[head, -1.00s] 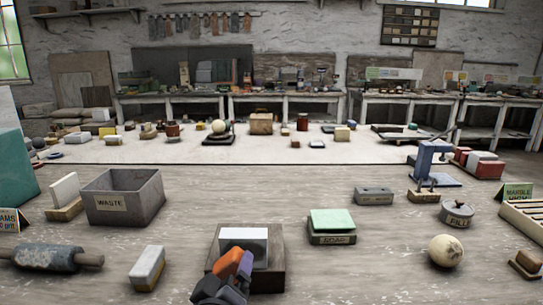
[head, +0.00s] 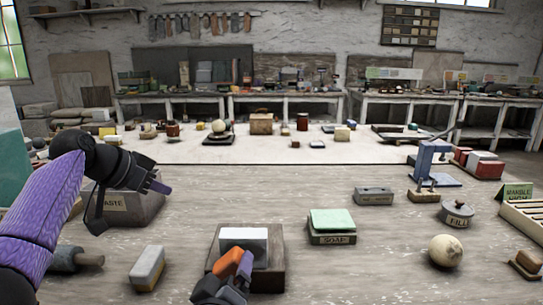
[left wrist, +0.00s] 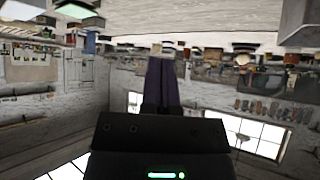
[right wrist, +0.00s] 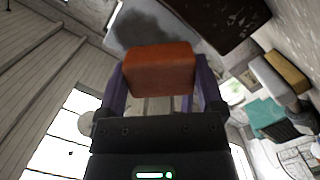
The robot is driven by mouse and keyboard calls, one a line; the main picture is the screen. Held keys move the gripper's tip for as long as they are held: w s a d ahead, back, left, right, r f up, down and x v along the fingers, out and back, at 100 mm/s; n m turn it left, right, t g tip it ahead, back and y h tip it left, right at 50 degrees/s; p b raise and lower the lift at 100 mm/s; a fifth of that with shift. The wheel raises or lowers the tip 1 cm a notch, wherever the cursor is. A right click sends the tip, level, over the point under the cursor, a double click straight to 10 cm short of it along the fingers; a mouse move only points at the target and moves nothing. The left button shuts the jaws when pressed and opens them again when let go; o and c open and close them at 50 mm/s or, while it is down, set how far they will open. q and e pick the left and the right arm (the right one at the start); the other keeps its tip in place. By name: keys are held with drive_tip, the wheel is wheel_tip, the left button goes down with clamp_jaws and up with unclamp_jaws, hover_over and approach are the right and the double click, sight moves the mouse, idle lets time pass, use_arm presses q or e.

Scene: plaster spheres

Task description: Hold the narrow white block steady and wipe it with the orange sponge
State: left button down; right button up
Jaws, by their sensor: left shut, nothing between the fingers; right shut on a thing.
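The narrow white block (head: 243,242) stands on a dark brown wooden base (head: 277,278) at the front middle. In the right wrist view a pale face with a dark smudge (right wrist: 145,22) appears to be this block. My right gripper (head: 236,273) is shut on the orange sponge (head: 228,263), close in front of the block; the sponge is also clear in the right wrist view (right wrist: 160,70). I cannot tell whether sponge and block touch. My left gripper (head: 166,188) is shut and empty, above the table in front of the waste box, well left of the block.
The grey waste box (head: 118,207) is partly hidden behind my left arm. A white-topped block (head: 147,268) lies front left. The soap box (head: 332,238) with a green top, a pale ball (head: 446,251) and a lidded pot (head: 456,213) stand right. Table between left gripper and block is clear.

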sight(232, 233)
use_arm(q)
drive_tip(key=s+d+r+m+g, duration=0.1)
drive_tip(key=d, duration=0.3)
drive_tip(key=s+d+r+m+g, duration=0.1)
drive_tip(key=s+d+m+g, duration=0.1)
drive_tip(key=d, duration=0.2)
drive_tip(key=s+d+r+m+g, duration=0.1)
drive_tip(key=s+d+r, duration=0.1)
drive_tip(key=d, duration=0.3)
drive_tip(key=shift+s+m, duration=0.25)
drive_tip(key=shift+m, duration=0.05)
drive_tip(key=shift+s+d+f+g, duration=0.15)
drive_tip(key=shift+s+d+g, duration=0.05)
drive_tip(key=shift+d+g, duration=0.1)
drive_tip(key=shift+f, duration=2.65)
drive_tip(key=shift+f, duration=0.95)
drive_tip(key=shift+s+f, duration=0.1)
drive_tip(key=shift+f, duration=0.15)
use_arm(e)
drive_tip(key=shift+w, duration=0.1)
drive_tip(key=shift+w, duration=0.15)
use_arm(q)
drive_tip(key=shift+f, duration=0.1)
use_arm(e)
drive_tip(key=shift+w, duration=0.6)
